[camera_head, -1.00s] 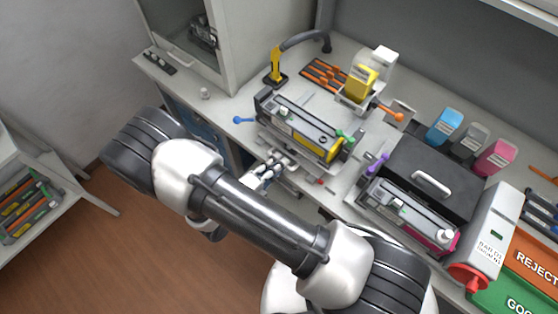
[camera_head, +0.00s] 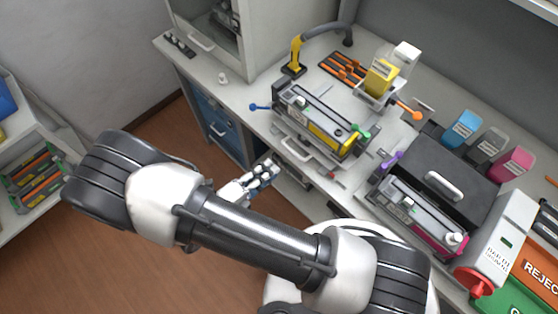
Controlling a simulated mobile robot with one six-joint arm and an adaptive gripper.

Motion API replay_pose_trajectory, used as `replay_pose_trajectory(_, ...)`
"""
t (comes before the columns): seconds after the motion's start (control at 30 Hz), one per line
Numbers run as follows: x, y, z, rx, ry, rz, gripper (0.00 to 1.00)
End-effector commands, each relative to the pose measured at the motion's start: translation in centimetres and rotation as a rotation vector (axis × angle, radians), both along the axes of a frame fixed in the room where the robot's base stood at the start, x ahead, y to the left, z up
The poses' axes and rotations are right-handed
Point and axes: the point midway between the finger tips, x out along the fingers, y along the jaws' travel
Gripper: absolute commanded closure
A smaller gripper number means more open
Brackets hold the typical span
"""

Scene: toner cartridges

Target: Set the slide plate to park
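The toner cartridge with a yellow side (camera_head: 328,137) lies in a fixture on the bench, with a blue knob (camera_head: 258,107) at its left and a green knob (camera_head: 361,131) at its right. A pale plate with a light loop handle (camera_head: 296,151) shows at the fixture's front edge; I take it to be the slide plate. How far it is slid is hard to tell. My gripper (camera_head: 268,170) is in front of and below the handle, apart from it, with nothing seen in it. Its fingers are too small to tell open from shut.
A second cartridge with a magenta end (camera_head: 420,221) sits to the right beside a black box (camera_head: 440,180). A yellow bottle (camera_head: 381,77) stands in a holder behind the fixture. Blue, grey and magenta bottles stand at the back right. Floor is clear at left.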

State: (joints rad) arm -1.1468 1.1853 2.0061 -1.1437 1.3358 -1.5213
Motion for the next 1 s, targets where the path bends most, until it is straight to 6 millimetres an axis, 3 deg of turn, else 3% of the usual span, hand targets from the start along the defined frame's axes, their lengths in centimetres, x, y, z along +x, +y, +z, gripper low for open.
replay_pose_trajectory(0.27,-1.7,2.0,0.6,0.002,0.0,0.001,0.82)
replay_pose_trajectory(0.87,-1.7,2.0,0.7,0.005,-0.002,-0.005,0.82)
replay_pose_trajectory(1.0,-1.3,1.3,2.2,0.086,-0.046,-0.089,0.82)
